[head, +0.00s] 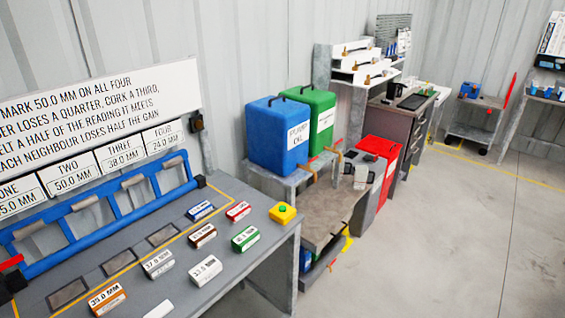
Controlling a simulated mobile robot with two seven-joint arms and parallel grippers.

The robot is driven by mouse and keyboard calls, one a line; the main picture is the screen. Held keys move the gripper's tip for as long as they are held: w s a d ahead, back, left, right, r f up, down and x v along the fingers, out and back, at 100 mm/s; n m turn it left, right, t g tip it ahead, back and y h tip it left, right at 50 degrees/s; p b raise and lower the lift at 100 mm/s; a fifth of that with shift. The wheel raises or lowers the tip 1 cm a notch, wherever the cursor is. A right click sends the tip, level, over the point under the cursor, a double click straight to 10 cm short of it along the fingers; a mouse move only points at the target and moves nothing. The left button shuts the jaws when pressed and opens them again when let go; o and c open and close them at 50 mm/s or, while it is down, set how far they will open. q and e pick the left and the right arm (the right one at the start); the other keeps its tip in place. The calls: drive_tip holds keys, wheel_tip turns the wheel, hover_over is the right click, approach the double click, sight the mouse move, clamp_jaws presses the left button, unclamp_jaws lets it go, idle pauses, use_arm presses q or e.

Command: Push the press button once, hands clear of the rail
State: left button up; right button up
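The press button is likely the green button (283,208) on top of a small yellow box (285,218). The box sits near the right end of the grey bench (255,250). The blue rail (85,238), with several grey rollers or pads in it, runs along the back of the bench at left. Its left end is cut off by the picture edge. Neither of my grippers shows in the head view, and nothing touches the button or the visible rail.
Several labelled blocks lie on the bench, including a green one (245,238) and a red one (238,211) near the yellow box. A sign (100,95) hangs above the rail. A blue container (278,135) and green container (314,118) stand beyond. Open floor (450,240) lies right.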

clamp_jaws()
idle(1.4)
